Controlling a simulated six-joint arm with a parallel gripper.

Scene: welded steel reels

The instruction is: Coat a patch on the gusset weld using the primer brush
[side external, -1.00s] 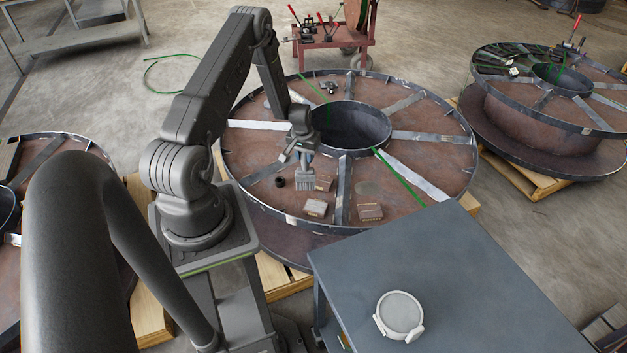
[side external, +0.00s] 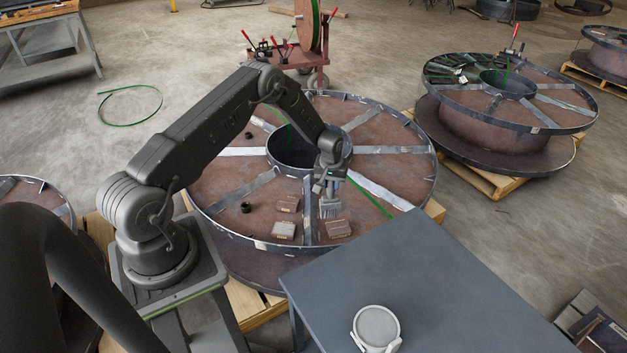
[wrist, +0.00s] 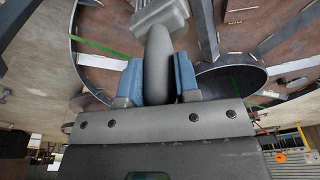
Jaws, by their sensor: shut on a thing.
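My gripper (side external: 329,184) is over the front part of the large reel (side external: 225,185), right of a front spoke (side external: 308,215). It is shut on the primer brush (side external: 330,207), whose head points down. In the wrist view my gripper (wrist: 158,78) has its blue fingers on both sides of the grey brush handle; the pale brush head (wrist: 160,14) shows at the top edge. I cannot tell whether the bristles touch the reel face. The gusset weld cannot be made out clearly.
Small blocks (side external: 339,229) (side external: 284,230) (side external: 289,204) and a dark ring (side external: 246,208) lie on the reel face. A blue-grey table (side external: 430,285) with a round pale object (side external: 376,328) stands in front. The reel has a raised rim and an open hub (side external: 292,150).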

